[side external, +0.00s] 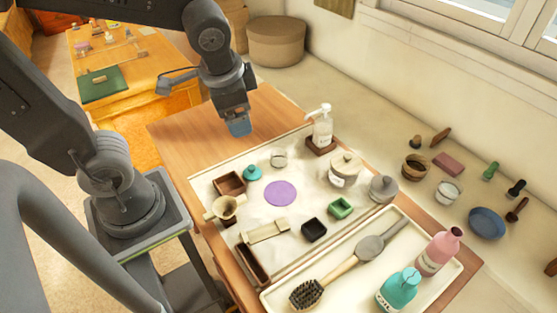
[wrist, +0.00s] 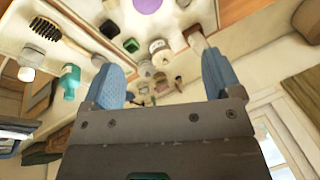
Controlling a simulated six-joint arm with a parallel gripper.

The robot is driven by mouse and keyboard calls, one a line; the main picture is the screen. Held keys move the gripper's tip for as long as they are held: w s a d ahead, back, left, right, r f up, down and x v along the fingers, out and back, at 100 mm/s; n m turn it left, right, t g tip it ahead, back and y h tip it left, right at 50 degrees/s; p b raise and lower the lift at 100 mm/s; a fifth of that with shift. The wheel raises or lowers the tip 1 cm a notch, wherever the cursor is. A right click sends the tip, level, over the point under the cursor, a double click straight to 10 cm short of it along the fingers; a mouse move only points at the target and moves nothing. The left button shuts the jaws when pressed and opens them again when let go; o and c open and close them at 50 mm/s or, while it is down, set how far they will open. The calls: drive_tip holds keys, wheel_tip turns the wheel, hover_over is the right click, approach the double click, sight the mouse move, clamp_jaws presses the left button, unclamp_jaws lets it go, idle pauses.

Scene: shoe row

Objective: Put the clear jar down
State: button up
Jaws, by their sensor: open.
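A small clear jar (side external: 279,158) stands upright on the pale mat (side external: 240,172), behind the purple disc (side external: 280,193). My gripper (side external: 238,127) is above the wooden table, to the left of this jar and apart from it. In the wrist view my gripper (wrist: 163,78) has its two blue fingers spread wide, with nothing held between them. A second clear glass jar (side external: 447,191) with pale contents stands on the surface at the right. I cannot pick out the small clear jar in the wrist view.
A pump bottle (side external: 322,128), lidded jar (side external: 344,169) and teal-lidded pot (side external: 252,173) stand around the small jar. A front tray (side external: 335,292) holds a brush (side external: 307,293) and two bottles. The wooden table's back left (side external: 185,130) is bare.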

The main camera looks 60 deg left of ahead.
drive_tip(key=w+f+m+y, duration=0.3)
drive_tip(key=f+m, duration=0.3)
drive_tip(key=f, duration=0.2)
drive_tip(key=w+d+f+m+t+y, duration=0.1)
drive_tip(key=w+f+m+y, duration=0.3)
drive_tip(key=f, duration=0.4)
drive_tip(key=w+f+m+y, duration=0.3)
drive_tip(key=w+f+m, duration=0.3)
drive_tip(key=f+m, duration=0.1)
drive_tip(key=shift+w+d+f+m+y, duration=0.2)
drive_tip(key=shift+d+f+m+y, duration=0.15)
drive_tip(key=shift+f, duration=0.3)
drive_tip(key=shift+w+f+t, duration=0.1)
drive_tip(key=shift+f+t, duration=0.15)
drive_tip(key=shift+t, duration=0.05)
approach(277, 151)
drive_tip(key=shift+x, duration=3.7)
drive_tip(key=shift+f, duration=0.15)
drive_tip(key=c, duration=1.1)
